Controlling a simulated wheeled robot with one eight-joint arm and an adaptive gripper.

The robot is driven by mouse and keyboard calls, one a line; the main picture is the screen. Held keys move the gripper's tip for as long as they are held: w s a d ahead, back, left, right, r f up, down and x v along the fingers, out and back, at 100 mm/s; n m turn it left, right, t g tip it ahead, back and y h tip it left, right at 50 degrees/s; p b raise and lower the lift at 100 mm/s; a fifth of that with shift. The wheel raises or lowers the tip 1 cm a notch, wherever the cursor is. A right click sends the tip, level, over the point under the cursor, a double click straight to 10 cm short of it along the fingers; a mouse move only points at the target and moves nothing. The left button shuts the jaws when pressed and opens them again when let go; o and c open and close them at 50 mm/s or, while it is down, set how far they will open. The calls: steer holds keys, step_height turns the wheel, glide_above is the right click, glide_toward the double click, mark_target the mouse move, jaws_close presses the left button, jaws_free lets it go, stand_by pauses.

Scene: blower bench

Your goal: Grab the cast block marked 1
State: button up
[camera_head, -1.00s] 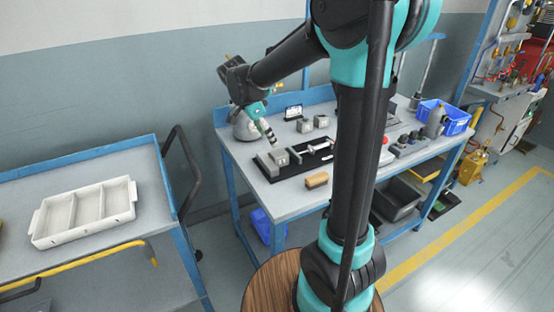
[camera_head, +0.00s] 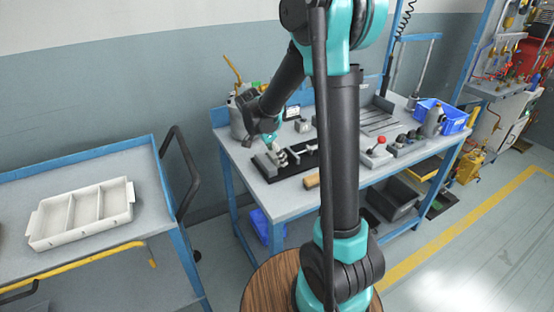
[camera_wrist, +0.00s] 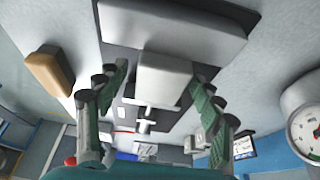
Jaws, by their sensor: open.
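A light grey cast block (camera_wrist: 165,75) lies between the fingers of my gripper (camera_wrist: 160,82) in the wrist view, against a larger grey slab (camera_wrist: 170,28). The fingers stand apart on either side of it, and I cannot tell whether they touch it. In the head view my gripper (camera_head: 276,148) points down over this block on the bench, largely covering it. Another grey block (camera_head: 302,125) stands farther back on the bench. No mark 1 is readable on either block.
A brown wooden block (camera_head: 312,182) lies at the front edge. A gauge (camera_wrist: 306,130) is close at right in the wrist view. A white divided tray (camera_head: 80,215) sits on the left cart.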

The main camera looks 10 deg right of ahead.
steer(key=shift+c, duration=0.3)
jaws_close()
steer(key=shift+r, duration=0.15)
